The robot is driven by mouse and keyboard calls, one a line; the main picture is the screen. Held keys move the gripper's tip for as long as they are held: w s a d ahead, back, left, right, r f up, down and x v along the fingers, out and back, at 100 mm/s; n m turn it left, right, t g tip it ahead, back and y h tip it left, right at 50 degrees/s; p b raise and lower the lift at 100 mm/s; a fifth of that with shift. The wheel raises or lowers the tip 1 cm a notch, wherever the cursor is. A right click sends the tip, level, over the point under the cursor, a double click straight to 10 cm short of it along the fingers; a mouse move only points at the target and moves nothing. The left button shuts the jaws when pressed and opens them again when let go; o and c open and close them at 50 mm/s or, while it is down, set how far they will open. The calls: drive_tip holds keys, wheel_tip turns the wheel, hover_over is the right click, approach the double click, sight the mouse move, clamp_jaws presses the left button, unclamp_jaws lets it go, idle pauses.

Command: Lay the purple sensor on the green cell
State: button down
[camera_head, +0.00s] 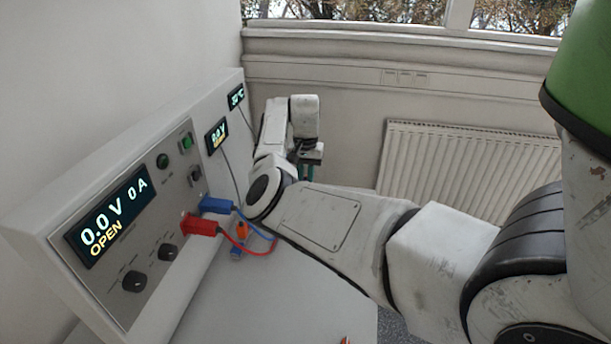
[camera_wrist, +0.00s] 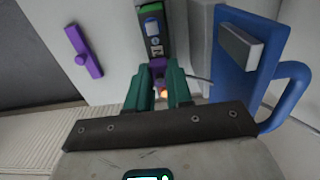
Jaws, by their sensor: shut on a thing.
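My gripper (camera_wrist: 157,85) has two dark green fingers, shut on a small purple piece, which I take to be the purple sensor (camera_wrist: 158,67). A thin grey cable runs off to the right near the fingertips. Just beyond the fingertips is a dark, upright-looking block with a green end and small labels, seemingly the green cell (camera_wrist: 153,30). Whether the purple piece touches it I cannot tell. In the head view my gripper (camera_head: 310,168) points down beyond the cycler's far end; the fingers are mostly hidden by my arm, and sensor and cell are not visible there.
A second purple part (camera_wrist: 83,52) lies on the pale surface at left. A blue handled holder (camera_wrist: 237,72) with a grey block stands close at right. The cycler (camera_head: 125,215), reading 0.0 V OPEN, has red (camera_head: 199,226) and blue (camera_head: 216,205) plugs with loose leads. The near tabletop is mostly clear.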

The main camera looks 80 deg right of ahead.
drive_tip(key=shift+f, duration=0.45)
idle(0.4)
drive_tip(key=c, duration=0.9)
unclamp_jaws()
drive_tip(key=shift+c, duration=0.2)
wheel_tip(320, 180, up, 11)
drive_tip(key=b, duration=0.2)
drive_tip(key=shift+f, duration=0.1)
